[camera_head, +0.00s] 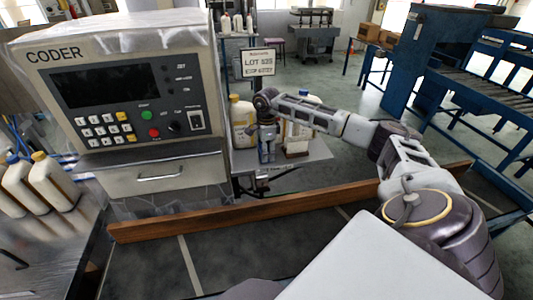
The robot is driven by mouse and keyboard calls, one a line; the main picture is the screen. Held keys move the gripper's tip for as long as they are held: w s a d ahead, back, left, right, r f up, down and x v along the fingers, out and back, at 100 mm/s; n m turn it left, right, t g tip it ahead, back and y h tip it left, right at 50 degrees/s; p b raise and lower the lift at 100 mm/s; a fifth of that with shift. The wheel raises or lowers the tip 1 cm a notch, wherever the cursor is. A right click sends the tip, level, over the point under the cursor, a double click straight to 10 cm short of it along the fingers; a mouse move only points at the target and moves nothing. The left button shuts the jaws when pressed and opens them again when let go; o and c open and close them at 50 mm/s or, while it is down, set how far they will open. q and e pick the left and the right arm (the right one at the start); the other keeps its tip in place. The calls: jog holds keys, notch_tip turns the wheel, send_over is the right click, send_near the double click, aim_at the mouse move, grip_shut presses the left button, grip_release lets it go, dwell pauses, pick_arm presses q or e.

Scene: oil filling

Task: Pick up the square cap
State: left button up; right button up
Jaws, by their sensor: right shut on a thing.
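My right gripper (267,157) reaches in from the right and points down over the small grey side table (315,153). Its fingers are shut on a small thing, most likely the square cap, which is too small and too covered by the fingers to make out. A white bottle with a yellowish label (242,120) stands just left of and behind the gripper. Another pale container (301,129) stands to the right, partly hidden by my arm. My left gripper is not in view.
A coder machine (120,95) with a keypad and drawer stands at left, close to the gripper. White jugs (52,182) stand at far left. A wooden rail (285,206) runs across the front. A sign (258,63) stands behind. A blue roller conveyor (470,85) is at right.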

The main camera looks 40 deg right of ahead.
notch_tip(320, 180, up, 8)
jog(key=shift+r+b, duration=0.25)
jog(key=shift+b, duration=0.05)
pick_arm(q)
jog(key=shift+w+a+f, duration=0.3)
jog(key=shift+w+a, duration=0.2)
pick_arm(e)
jog(key=shift+r, duration=0.35)
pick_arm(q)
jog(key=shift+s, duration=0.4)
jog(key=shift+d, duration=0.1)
pick_arm(e)
jog(key=shift+f, duration=0.15)
